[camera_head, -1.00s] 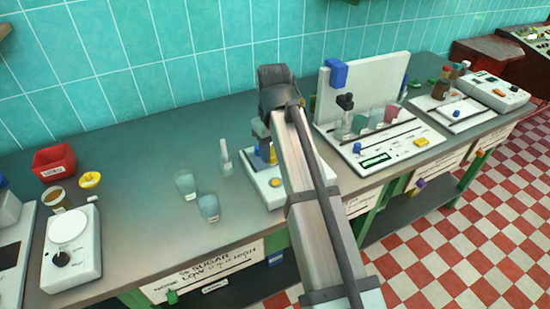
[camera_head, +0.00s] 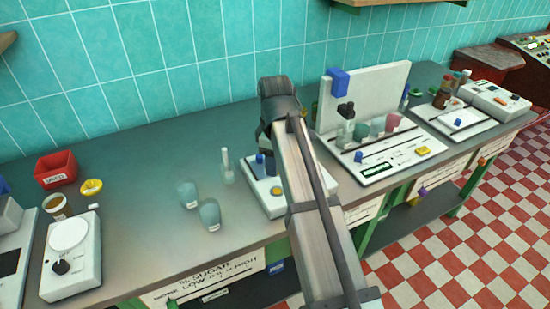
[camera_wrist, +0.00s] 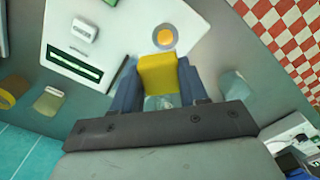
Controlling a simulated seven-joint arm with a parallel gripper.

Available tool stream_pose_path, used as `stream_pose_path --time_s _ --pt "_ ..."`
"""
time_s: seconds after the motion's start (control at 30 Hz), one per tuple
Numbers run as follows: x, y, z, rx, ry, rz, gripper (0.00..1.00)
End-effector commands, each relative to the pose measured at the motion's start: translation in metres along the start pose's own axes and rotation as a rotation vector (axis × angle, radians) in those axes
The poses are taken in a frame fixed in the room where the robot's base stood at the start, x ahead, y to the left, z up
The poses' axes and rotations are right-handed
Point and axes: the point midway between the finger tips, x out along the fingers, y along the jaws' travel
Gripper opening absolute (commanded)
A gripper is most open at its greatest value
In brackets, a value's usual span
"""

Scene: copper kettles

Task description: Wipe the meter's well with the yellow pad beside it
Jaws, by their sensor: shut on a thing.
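My gripper (camera_wrist: 158,82) is shut on the yellow pad (camera_wrist: 158,72), which sits between its two blue fingers in the wrist view. In the head view the meter (camera_head: 262,192) stands at the bench front, partly covered by my arm. The pad is hidden there.
Two glass beakers (camera_head: 209,214) and a slim flask (camera_head: 227,166) stand left of the meter. A white-backed instrument (camera_head: 380,154) with glassware is close on the right. A red bin (camera_head: 55,168) and a white scale (camera_head: 72,262) are far left.

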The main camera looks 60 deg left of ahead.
Motion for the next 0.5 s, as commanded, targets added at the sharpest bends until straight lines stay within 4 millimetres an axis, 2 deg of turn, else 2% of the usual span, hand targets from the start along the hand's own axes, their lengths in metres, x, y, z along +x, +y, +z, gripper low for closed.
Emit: stream_pose_path --time_s 0.5 --pt "0.032 0.000 0.000 0.002 0.000 -0.001 0.19"
